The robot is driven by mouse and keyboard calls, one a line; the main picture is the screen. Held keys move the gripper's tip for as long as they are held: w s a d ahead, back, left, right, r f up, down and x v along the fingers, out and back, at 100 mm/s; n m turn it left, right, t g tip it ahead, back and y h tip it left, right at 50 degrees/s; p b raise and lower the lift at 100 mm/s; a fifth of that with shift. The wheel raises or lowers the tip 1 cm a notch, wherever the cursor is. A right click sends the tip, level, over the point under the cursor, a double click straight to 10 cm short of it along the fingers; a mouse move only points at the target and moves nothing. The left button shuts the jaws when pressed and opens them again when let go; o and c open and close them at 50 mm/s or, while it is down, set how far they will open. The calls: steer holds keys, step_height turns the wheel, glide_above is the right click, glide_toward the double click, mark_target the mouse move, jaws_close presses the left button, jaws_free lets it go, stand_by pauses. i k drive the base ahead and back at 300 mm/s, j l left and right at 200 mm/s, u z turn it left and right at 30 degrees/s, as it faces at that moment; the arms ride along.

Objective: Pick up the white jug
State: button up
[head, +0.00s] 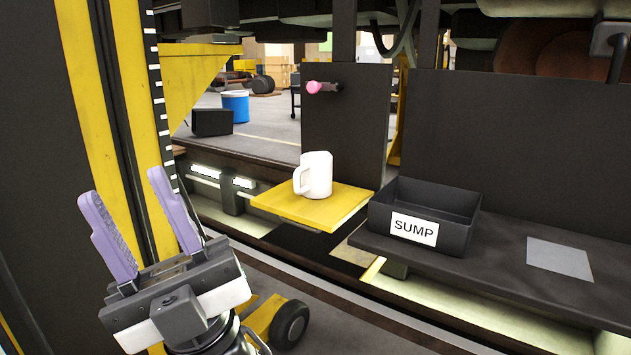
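The white jug (317,174) stands upright on a yellow platform (330,213) in the middle of the head view. Its handle is on its left side. My gripper (122,200) is at the lower left, well to the left of the jug and nearer to the camera. Its two purple fingers point upward with a wide gap between them. It is open and nothing shows between the fingers.
A black bin labelled SUMP (428,213) stands on a dark shelf (490,262) right of the platform. A grey square plate (559,259) lies on that shelf. A pink-tipped knob (316,88) sticks out above the jug. A yellow-black column (95,120) rises behind my gripper.

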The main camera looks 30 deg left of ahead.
mark_target(314, 171)
steer(key=i+j, duration=0.15)
steer(key=i, duration=0.25)
steer(key=i+j+u, duration=0.1)
steer(key=i, duration=0.3)
steer(key=i+j, duration=0.2)
steer(key=i, duration=0.2)
